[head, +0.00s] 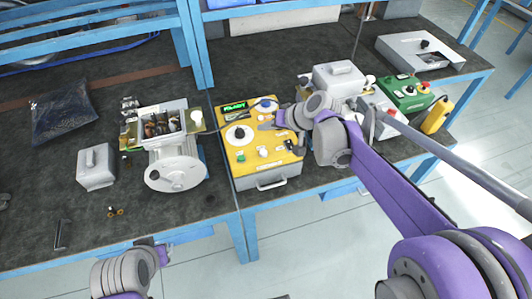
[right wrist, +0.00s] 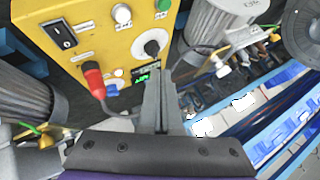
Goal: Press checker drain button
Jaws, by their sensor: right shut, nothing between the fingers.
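The yellow checker box (head: 262,172) stands on the bench in the head view, its panel facing up. It carries a lit green display (head: 235,106), a dial knob (head: 238,134), a green button (head: 240,157) and a white button (head: 262,153). The wrist view shows the white button (right wrist: 121,14), green button (right wrist: 162,5) and knob (right wrist: 152,45). The labels are too small to tell which is drain. My right gripper (head: 266,126) is shut and empty over the panel's right side; its fingers (right wrist: 160,100) show in the wrist view. My left gripper (head: 155,252) is low at the front left.
A motor with an open terminal box (head: 175,165) stands left of the checker. A red plug (right wrist: 95,80) and black rocker switch (right wrist: 60,33) are on the panel. A green box (head: 402,92) and a grey box (head: 415,52) stand right. A dark bag (head: 65,110) lies left.

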